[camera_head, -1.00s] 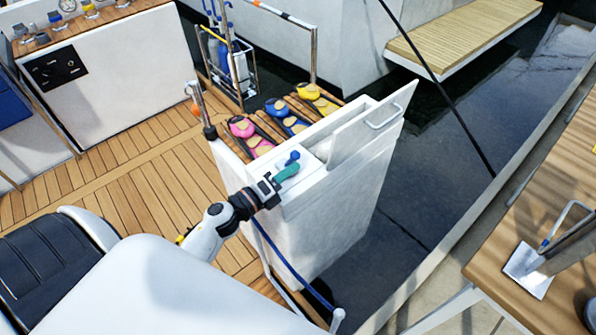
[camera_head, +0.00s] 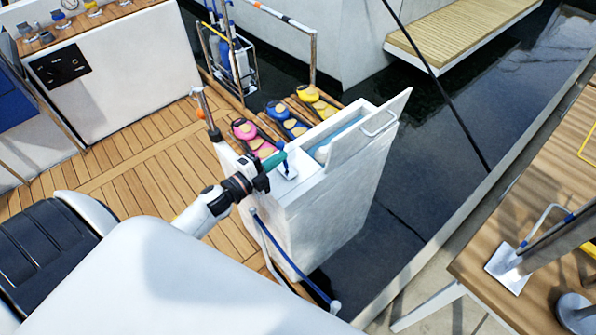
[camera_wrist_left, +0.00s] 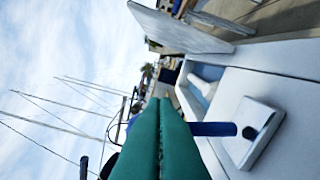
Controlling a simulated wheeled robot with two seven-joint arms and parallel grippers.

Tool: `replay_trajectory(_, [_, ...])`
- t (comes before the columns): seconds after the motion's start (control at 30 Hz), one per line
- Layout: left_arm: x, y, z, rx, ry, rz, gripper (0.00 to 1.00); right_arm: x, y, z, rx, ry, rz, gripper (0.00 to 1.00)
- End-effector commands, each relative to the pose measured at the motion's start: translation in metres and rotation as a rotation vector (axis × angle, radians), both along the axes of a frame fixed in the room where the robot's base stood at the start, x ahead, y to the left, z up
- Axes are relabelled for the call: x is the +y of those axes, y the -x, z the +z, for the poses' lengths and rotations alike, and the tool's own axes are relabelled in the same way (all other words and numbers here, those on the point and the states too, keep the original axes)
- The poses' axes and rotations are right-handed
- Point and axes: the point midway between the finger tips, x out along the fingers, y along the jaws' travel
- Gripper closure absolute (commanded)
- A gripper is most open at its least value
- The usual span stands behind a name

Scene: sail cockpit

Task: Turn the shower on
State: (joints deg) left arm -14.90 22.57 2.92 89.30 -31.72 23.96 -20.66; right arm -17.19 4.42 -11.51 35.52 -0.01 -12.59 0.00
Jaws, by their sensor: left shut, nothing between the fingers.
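A small lever with a blue stem (camera_head: 287,168) stands on a white square plate (camera_head: 286,178) on top of the white locker (camera_head: 330,205). I cannot tell whether it is the shower's control. My left gripper (camera_head: 273,161) has teal fingers. They are shut and empty, right beside the lever on its left side. In the left wrist view the teal fingers (camera_wrist_left: 160,140) lie together, and the blue stem (camera_wrist_left: 212,129) runs from the white plate (camera_wrist_left: 252,133) to behind or against them. Contact is hard to tell. My right gripper is out of view.
Pink, blue and yellow round items (camera_head: 277,110) lie on slats behind. Dark water is to the right. A wooden table (camera_head: 520,230) is at far right.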

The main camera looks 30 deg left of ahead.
Motion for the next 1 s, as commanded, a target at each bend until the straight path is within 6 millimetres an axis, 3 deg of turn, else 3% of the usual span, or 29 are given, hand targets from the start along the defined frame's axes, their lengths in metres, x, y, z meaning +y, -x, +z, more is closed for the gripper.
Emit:
replay_trajectory(0.47, [0.023, -0.008, -0.003, 0.119, 0.342, -0.002, 1.00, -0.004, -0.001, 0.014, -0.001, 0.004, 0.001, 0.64])
replay_trajectory(1.0, [0.030, -0.011, -0.006, 0.118, 0.337, -0.002, 1.00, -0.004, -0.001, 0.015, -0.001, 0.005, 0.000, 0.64])
